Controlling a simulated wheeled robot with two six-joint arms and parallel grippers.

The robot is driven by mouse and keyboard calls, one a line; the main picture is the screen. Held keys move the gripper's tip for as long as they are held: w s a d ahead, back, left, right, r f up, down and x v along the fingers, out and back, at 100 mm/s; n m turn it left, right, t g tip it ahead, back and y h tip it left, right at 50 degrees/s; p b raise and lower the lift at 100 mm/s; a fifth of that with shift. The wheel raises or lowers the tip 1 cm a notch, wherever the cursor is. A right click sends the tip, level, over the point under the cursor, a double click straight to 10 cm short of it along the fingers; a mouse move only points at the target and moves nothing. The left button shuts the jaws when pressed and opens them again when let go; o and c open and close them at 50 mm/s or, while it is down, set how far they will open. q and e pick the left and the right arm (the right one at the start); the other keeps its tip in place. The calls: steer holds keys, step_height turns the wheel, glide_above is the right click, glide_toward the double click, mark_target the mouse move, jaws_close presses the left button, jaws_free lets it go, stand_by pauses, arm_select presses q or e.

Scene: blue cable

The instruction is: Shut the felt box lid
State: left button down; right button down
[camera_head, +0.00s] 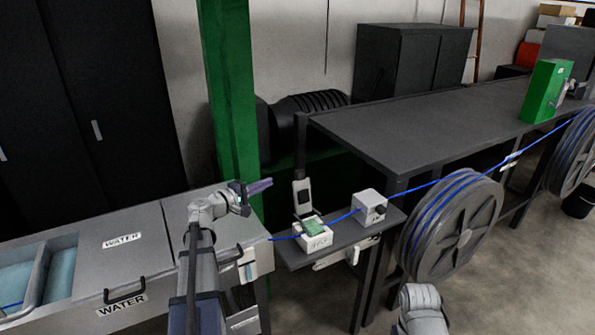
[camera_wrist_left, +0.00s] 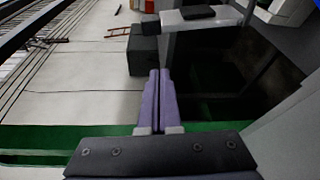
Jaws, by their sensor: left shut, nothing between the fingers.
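The felt box (camera_head: 314,240) is a small white box with a label on its front, on a narrow grey shelf in the head view. Green material shows in its open top. A white and dark upright piece (camera_head: 302,192), which looks like its raised lid, stands behind it. My left gripper (camera_head: 268,184) is up and to the left of the box, apart from it. Its purple fingers are shut together and empty, also in the left wrist view (camera_wrist_left: 160,74). The box cannot be made out in the wrist view. My right gripper is out of view.
A blue cable (camera_head: 341,218) runs past the box to a large grey reel (camera_head: 455,230). A white box with a black knob (camera_head: 369,208) stands to the right. A green post (camera_head: 231,90) rises behind my left arm. A water tank (camera_head: 120,262) lies left.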

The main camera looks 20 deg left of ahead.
mark_target(302, 192)
arm_select(q)
steer(key=w+a+r+x, duration=0.1)
steer(key=x, duration=0.9)
steer(key=shift+t, duration=0.3)
steer(key=s+d, duration=0.3)
steer(key=shift+r, duration=0.35)
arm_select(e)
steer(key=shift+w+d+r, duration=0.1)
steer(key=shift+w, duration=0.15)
